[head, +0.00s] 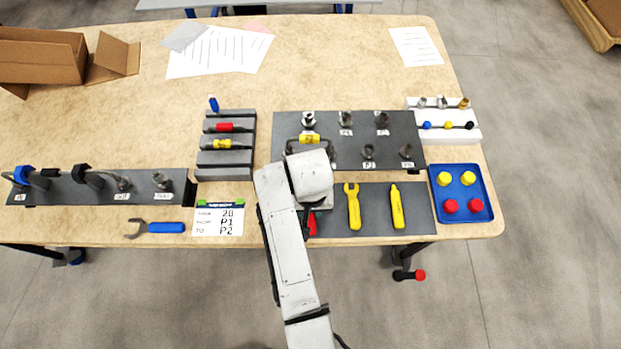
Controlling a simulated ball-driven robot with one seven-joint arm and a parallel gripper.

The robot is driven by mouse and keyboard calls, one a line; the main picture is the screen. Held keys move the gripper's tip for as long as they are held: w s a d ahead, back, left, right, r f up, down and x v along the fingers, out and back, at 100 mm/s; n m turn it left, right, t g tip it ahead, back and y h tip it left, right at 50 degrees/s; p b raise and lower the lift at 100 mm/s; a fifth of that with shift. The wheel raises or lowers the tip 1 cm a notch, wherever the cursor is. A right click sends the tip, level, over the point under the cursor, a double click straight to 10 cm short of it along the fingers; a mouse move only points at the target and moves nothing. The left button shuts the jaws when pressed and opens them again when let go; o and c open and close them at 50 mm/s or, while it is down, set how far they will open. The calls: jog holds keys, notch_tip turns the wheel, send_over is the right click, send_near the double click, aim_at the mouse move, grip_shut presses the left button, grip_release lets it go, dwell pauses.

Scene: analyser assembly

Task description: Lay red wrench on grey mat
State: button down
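The grey mat (377,218) lies at the front of the table, right of my arm. A red piece (312,224), likely the handle of the red wrench, shows at the mat's left end; the rest of it is hidden by my arm. My gripper (305,222) is at this red piece, mostly covered by my own wrist. I cannot tell whether the fingers are open or shut, or whether they touch it. A yellow wrench (353,207) and a yellow tool (397,207) lie upright in the picture on the mat.
Behind the mat is a dark plate (285,128) with several metal fittings. A blue tray (485,208) with red and yellow caps is at right. A grey rack (227,172), a label card (219,221) and a blue-handled wrench (165,228) are at left.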

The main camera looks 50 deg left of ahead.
jog(key=shift+f, duration=0.35)
jog(key=c, duration=0.8)
grip_release()
jog(key=shift+r, duration=0.1)
notch_tip(320, 180, up, 11)
jog(key=shift+s+f+b, duration=0.1)
jog(key=shift+f+b, duration=0.05)
jog(key=shift+b, duration=0.2)
